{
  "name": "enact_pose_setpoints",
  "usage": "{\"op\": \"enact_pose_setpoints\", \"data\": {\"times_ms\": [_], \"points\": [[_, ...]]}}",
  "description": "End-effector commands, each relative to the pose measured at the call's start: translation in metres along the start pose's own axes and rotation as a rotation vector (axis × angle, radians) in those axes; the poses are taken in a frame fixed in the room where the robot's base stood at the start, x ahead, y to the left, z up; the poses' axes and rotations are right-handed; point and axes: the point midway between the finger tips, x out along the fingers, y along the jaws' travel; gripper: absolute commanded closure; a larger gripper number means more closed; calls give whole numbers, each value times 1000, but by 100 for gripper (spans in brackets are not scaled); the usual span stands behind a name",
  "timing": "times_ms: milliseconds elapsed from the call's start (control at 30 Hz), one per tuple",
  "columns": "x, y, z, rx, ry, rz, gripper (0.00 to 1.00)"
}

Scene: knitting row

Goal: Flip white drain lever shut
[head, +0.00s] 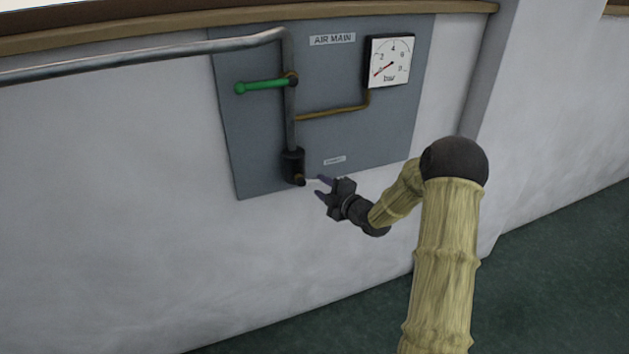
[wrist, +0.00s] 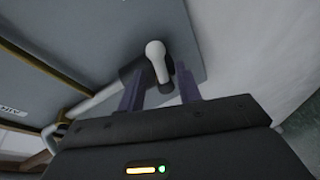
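The white drain lever (wrist: 157,60) shows in the wrist view as a short white handle with a rounded end. It sits between the two purple fingers of my gripper (wrist: 160,88), with a gap visible toward the left finger; the right finger is closer to it. In the head view my gripper (head: 320,187) is at the drain fitting (head: 293,165), at the foot of the vertical pipe, with its fingers apart. There the lever is a small pale piece (head: 312,181), mostly hidden by the fingers.
A green lever (head: 263,86) sticks out left from the pipe (head: 290,120) higher up. A pressure gauge (head: 390,62) and a thin brass pipe (head: 335,110) are on the grey panel (head: 255,150). The wall below the panel is bare.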

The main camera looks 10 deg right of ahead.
Motion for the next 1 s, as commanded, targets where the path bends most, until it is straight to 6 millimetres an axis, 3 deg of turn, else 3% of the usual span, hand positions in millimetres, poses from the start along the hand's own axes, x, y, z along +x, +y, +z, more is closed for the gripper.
{"op": "enact_pose_setpoints", "data": {"times_ms": [233,600,800,1000], "points": [[37,0,0,1,0,0,66],[44,0,0,1,0,0,66],[44,0,0,1,-1,0,100],[44,0,0,0,-1,0,100]]}}
